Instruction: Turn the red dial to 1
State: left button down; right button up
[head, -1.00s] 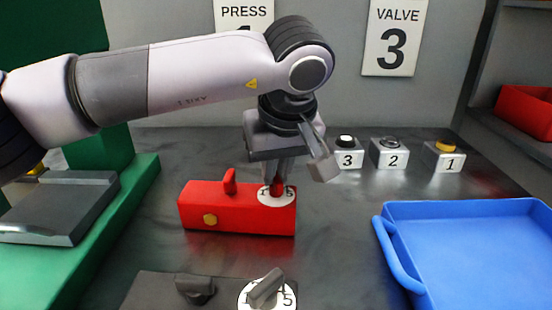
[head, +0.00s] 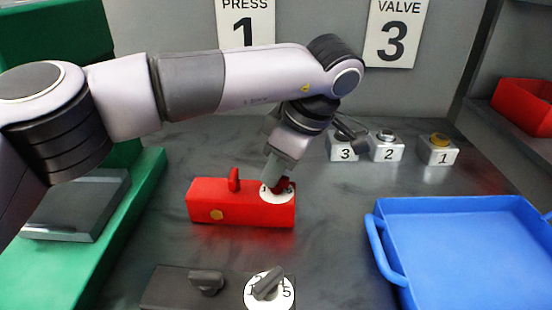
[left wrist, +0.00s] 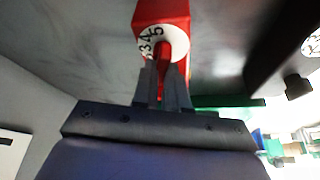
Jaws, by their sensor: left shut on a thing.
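The red crimper box (head: 240,214) lies on the grey bench with a white dial face (head: 270,196) on its right end. A red lever stands on its top left, and a yellow button is on its front. My left gripper (head: 271,184) comes down from above onto the dial and is shut on the red dial knob (head: 284,184). In the left wrist view, the red knob (left wrist: 161,85) sits between the two fingers (left wrist: 163,92), with the numbers 3, 4 and 5 showing beside it. The rest of the scale and the pointer's reading are hidden. My right gripper is not in view.
A black box with a grey dial (head: 268,288) is in front. A blue tray (head: 465,205) is at right. Small boxes labelled 3, 2 and 1 (head: 437,150) stand at the back. A green press (head: 120,220) is at left. A red bin (head: 524,105) is on the right shelf.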

pick_arm(q)
jog(key=shift+n+g+p, duration=0.3)
jog(key=shift+n, duration=0.6)
jog(key=c, duration=1.2)
grip_release()
jog(key=shift+o, duration=0.2)
jog(key=v, duration=0.7)
jog(key=shift+d, duration=0.15)
